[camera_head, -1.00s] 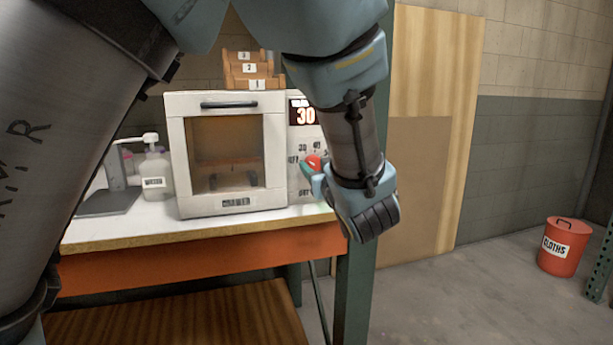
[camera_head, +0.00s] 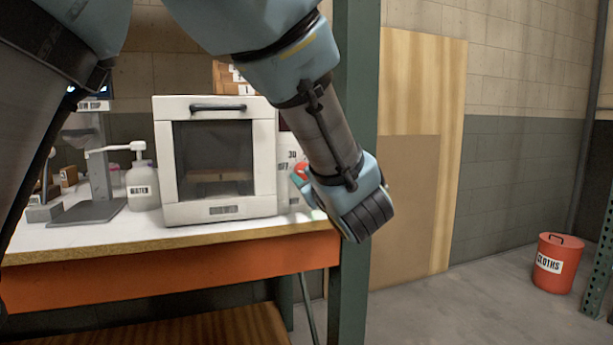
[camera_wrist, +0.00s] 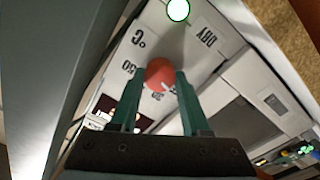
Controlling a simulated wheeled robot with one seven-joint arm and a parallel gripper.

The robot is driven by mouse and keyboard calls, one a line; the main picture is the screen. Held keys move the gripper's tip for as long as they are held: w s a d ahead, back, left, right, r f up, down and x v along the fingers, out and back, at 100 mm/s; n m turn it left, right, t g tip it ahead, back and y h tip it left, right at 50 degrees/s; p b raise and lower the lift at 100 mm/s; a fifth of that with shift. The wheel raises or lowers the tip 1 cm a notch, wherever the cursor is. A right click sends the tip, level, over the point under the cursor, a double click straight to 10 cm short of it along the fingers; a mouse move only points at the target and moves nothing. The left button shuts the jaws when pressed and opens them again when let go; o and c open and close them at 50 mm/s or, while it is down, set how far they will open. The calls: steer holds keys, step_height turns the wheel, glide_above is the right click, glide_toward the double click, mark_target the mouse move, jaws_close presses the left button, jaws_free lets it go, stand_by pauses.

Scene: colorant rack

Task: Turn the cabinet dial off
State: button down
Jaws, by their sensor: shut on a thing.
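The white cabinet (camera_head: 165,165) stands on the bench, its front window dark grey. Its red dial (camera_head: 300,171) shows beside my gripper in the head view, with "OFF" and "30" marks close by. In the wrist view the round red dial (camera_wrist: 160,72) sits between the two green fingers of my gripper (camera_wrist: 160,76), which is shut on it. A small white pointer mark shows on the dial's lower right edge; I cannot tell which label it points at. In the head view my arm hides most of the control panel and its display.
A glowing green-rimmed button (camera_wrist: 178,10) is near the dial in the wrist view. A white pump bottle (camera_head: 141,185) stands left of the cabinet. A green post (camera_head: 352,260) rises just right of the bench. A red cloths bin (camera_head: 558,263) is on the floor at right.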

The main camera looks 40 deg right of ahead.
steer(key=shift+c, duration=1.8)
jaws_free()
steer(key=v, duration=1)
steer(key=shift+s+a, duration=0.2)
steer(key=shift+s, duration=0.15)
steer(key=shift+f, duration=0.1)
